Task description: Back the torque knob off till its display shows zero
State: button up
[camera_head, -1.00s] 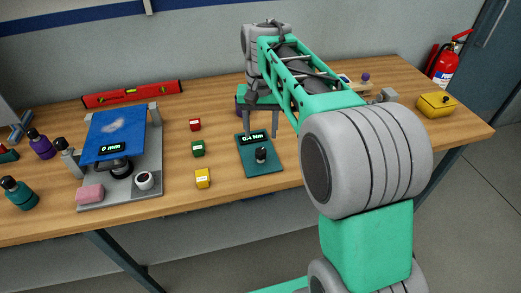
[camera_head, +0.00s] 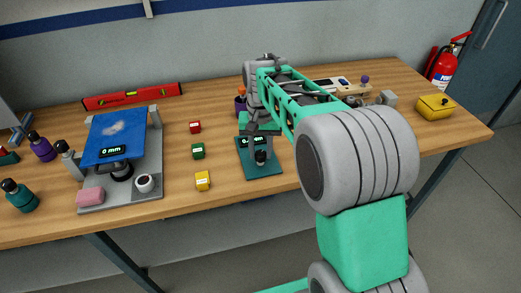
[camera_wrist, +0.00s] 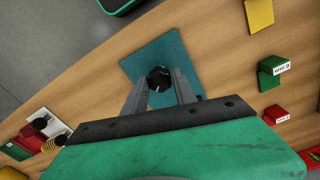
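The torque knob (camera_head: 261,158) is a small black upright knob on a teal plate (camera_head: 262,171) on the bench. In the wrist view the knob (camera_wrist: 159,79) sits between my fingertips. The torque display (camera_head: 246,142) is at the back of the plate; my fingers cover most of it and its full number cannot be read. My gripper (camera_head: 260,151) points down over the knob. In the wrist view my gripper (camera_wrist: 159,76) is open, with one finger on either side of the knob; whether they touch it cannot be told.
Red (camera_head: 195,127), green (camera_head: 198,151) and yellow (camera_head: 203,180) blocks stand left of the plate. A grey rig with a blue panel (camera_head: 121,132) reading 0 mm is farther left. A red level (camera_head: 132,95) lies behind it. A yellow box (camera_head: 436,106) is at the right.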

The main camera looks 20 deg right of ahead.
grip_shut()
jog(key=n, duration=0.4)
jog(key=shift+p, duration=0.35)
jog(key=o, duration=0.5)
grip_release()
jog(key=shift+r, duration=0.1)
